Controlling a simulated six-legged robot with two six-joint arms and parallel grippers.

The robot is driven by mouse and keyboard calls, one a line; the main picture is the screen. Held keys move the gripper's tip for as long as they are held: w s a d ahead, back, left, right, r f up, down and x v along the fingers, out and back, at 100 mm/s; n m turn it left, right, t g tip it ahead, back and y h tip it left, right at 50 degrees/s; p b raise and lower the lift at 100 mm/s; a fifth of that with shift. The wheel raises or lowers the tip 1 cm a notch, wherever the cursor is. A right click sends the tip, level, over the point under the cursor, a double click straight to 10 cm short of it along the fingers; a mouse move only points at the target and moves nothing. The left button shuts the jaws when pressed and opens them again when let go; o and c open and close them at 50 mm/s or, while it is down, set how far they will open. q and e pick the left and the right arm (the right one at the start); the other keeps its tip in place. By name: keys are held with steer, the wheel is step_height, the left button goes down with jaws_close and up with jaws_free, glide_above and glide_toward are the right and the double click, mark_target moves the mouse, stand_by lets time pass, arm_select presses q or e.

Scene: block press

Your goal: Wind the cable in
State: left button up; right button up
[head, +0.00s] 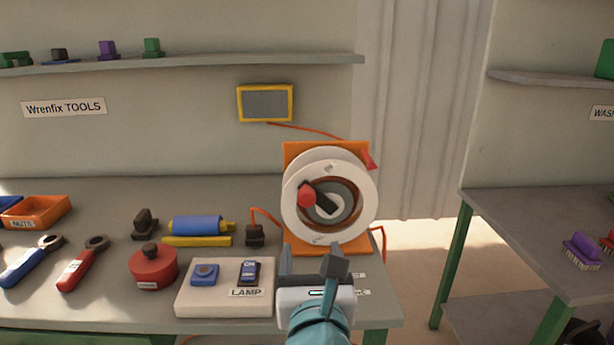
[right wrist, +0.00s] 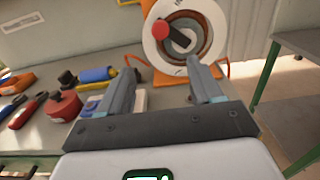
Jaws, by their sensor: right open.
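The cable reel (head: 333,158) has a white drum face on an orange stand at the table's right end. Its crank has a black arm and a red knob (head: 307,197), pointing to the upper left of the hub. Orange cable (head: 262,215) runs from the reel's left side to a black plug (head: 255,236) on the table. The reel and red knob (right wrist: 160,29) also show in the right wrist view. My right gripper (head: 315,262) is open and empty, in front of and below the reel, apart from the knob. My left gripper is not in view.
A white lamp switch box (head: 225,303) stands left of my right gripper, with a red round tin (head: 153,267) beside it. A blue cylinder (head: 197,226), wrenches and an orange nut tray (head: 35,212) lie farther left. Another table (head: 540,206) stands right, across a floor gap.

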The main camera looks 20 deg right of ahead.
mark_target(307, 202)
steer(key=p+x, duration=0.2)
steer(key=x, duration=1.4)
steer(key=shift+w+f, duration=0.1)
jaws_close()
steer(key=shift+s+d+r+m+b, duration=0.35)
steer(key=shift+d+m+b, duration=0.5)
steer(key=shift+m+b, duration=1.2)
steer(key=shift+s+d+r+m+b, duration=0.15)
steer(key=shift+d+r+m+b, duration=0.6)
steer(key=shift+b, duration=2.15)
steer(key=shift+s+d+r+m+b, duration=0.1)
steer(key=shift+s+d+m+b, duration=0.15)
steer(key=shift+d+m+b, duration=1.35)
steer(key=shift+a+m+b, duration=0.4)
steer(key=shift+a+b, duration=0.15)
steer(key=shift+b, duration=0.35)
jaws_free()
steer(key=shift+s, duration=0.1)
